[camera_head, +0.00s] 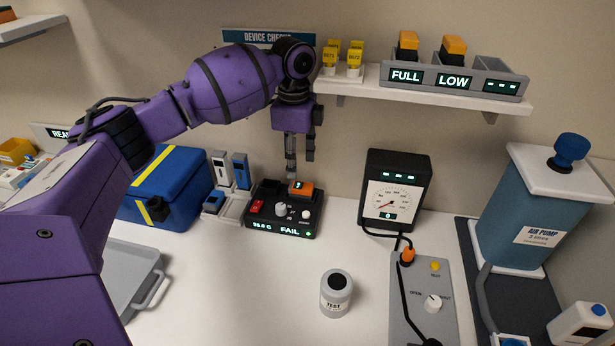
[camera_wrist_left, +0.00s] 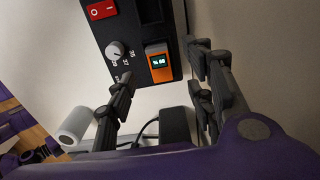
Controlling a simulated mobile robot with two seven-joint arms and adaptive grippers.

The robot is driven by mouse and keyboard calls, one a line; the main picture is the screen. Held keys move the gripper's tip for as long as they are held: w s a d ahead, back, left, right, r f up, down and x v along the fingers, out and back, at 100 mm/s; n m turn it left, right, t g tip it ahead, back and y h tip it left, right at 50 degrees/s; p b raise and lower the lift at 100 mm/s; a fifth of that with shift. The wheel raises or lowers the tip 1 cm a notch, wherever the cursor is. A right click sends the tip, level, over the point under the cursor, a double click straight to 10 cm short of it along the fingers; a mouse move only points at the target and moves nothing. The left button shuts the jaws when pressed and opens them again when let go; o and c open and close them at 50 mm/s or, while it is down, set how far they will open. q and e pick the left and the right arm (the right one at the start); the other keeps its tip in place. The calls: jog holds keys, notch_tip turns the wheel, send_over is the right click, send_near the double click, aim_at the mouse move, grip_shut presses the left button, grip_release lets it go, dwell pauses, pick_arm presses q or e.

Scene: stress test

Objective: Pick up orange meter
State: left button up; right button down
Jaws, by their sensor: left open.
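The orange meter (camera_head: 301,188) is a small orange block with a dark display. It sits at the back of a black checking device (camera_head: 262,228) that reads FAIL. In the left wrist view the meter (camera_wrist_left: 159,64) shows its lit screen, with the fingers on either side of it in the picture. My left gripper (camera_head: 300,166) points down, open and empty, just above the meter. I cannot tell the exact gap. My right gripper is not in view.
The device also carries a red switch (camera_head: 257,206) and a knob (camera_head: 281,210). Blue and white handheld units (camera_head: 241,170) and a blue case (camera_head: 175,190) stand to the left. A black gauge box (camera_head: 395,170) stands right. A shelf (camera_head: 430,97) is above; a grey jar (camera_head: 336,292) stands in front.

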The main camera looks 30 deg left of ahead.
aim_at(298, 185)
pick_arm(q)
jog(key=shift+s+d+f, duration=0.1)
jog(key=shift+s+f, duration=0.05)
jog(key=shift+f, duration=0.4)
jog(key=shift+s+f, duration=0.1)
jog(key=shift+f, duration=0.45)
jog(key=f, duration=0.4)
jog(key=shift+w+d+f, duration=0.1)
jog(key=shift+w+f, duration=0.1)
jog(key=shift+f, duration=0.05)
grip_shut()
jog(key=shift+r, duration=0.2)
